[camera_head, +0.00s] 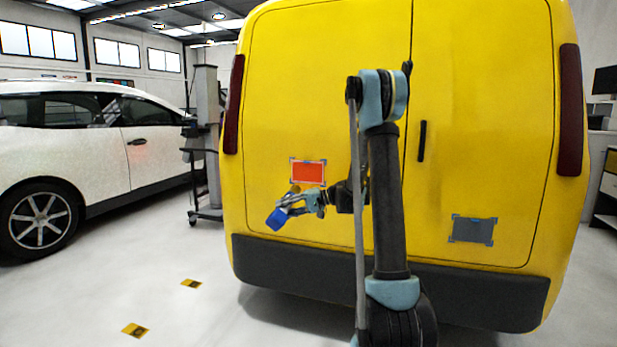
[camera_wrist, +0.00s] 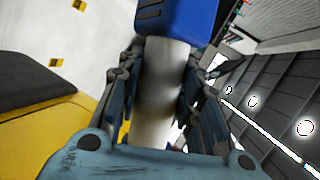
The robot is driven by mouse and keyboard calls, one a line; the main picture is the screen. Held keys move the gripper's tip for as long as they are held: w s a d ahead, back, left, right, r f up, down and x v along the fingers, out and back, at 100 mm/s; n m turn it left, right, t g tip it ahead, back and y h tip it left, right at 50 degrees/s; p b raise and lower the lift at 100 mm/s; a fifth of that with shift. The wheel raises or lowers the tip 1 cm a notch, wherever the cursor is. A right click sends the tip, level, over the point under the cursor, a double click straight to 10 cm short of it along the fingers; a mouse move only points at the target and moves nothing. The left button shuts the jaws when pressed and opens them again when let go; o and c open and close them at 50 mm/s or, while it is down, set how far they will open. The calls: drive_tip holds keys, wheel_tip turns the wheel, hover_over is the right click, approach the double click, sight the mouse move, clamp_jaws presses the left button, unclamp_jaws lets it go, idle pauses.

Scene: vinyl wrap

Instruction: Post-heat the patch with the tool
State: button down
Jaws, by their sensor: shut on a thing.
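My gripper (camera_head: 288,205) is shut on a tool with a blue end (camera_head: 275,219), in front of the yellow van's rear left door. In the wrist view the tool's blue end (camera_wrist: 176,14) and pale cylindrical body (camera_wrist: 162,90) show between the gripper fingers (camera_wrist: 165,85). A red-orange patch (camera_head: 308,172) with small corner marks sits on the left door, just above my gripper. A grey patch (camera_head: 473,230) with similar corner marks sits low on the right door. Whether the tool touches the door cannot be told.
The yellow van (camera_head: 480,100) has a dark bumper (camera_head: 300,265) below the doors. A white car (camera_head: 90,150) stands at the left, with a wheeled stand (camera_head: 206,150) beside it. Yellow floor markers (camera_head: 135,330) lie on open floor at the lower left.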

drive_tip(key=s+a, duration=0.4)
drive_tip(key=s, duration=0.6)
drive_tip(key=s+a, duration=0.3)
drive_tip(key=s, duration=0.7)
drive_tip(key=shift+s+a, duration=0.3)
drive_tip(key=shift+a, duration=0.05)
